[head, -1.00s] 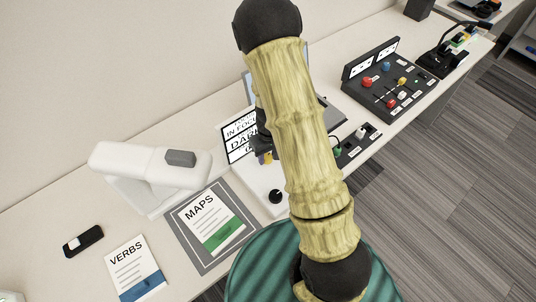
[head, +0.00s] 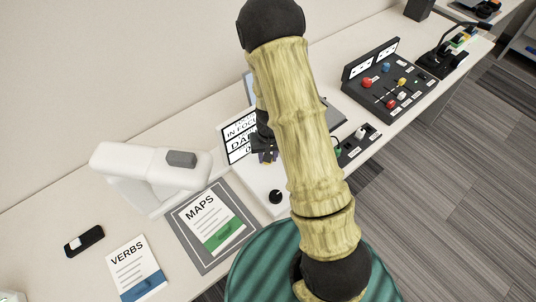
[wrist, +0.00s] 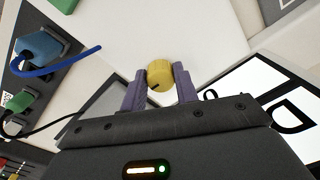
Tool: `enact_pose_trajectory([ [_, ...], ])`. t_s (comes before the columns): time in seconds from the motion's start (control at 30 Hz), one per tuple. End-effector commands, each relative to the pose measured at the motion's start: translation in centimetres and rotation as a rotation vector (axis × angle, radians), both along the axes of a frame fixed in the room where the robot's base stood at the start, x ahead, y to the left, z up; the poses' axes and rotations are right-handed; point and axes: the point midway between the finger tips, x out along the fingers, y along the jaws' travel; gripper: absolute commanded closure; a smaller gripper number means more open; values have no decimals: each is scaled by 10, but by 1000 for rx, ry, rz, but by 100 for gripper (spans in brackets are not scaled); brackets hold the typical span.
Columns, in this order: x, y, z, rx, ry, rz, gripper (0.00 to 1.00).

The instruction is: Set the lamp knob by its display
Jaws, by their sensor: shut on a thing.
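The display (head: 237,139) stands on a white base (head: 262,178). Its top line reads "IN FOCUS"; the line below starts with "DA", the rest hidden behind my gripper. In the wrist view, part of the display (wrist: 292,112) shows large black letters on white. The yellow knob (wrist: 159,72) has a dark mark on its edge and sits between the purple fingers of my gripper (wrist: 159,82), which is shut on it. In the head view my gripper (head: 267,157) is in front of the display, and the knob is hidden. A black knob (head: 276,196) sits nearer on the base.
A white device (head: 150,170) stands to the left, beside the MAPS sheet (head: 213,222) on a grey mat and the VERBS sheet (head: 137,268). A control panel (head: 390,85) and a smaller connector panel (head: 357,143) lie to the right. A green round seat (head: 262,262) is in front.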

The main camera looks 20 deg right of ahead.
Motion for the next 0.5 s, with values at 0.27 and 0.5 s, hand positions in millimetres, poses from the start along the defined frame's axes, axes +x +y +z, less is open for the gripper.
enact_pose_trajectory([
  [0.27,0,0,1,0,0,-257,93],
  [0.5,0,1,1,0,0,-443,93],
])
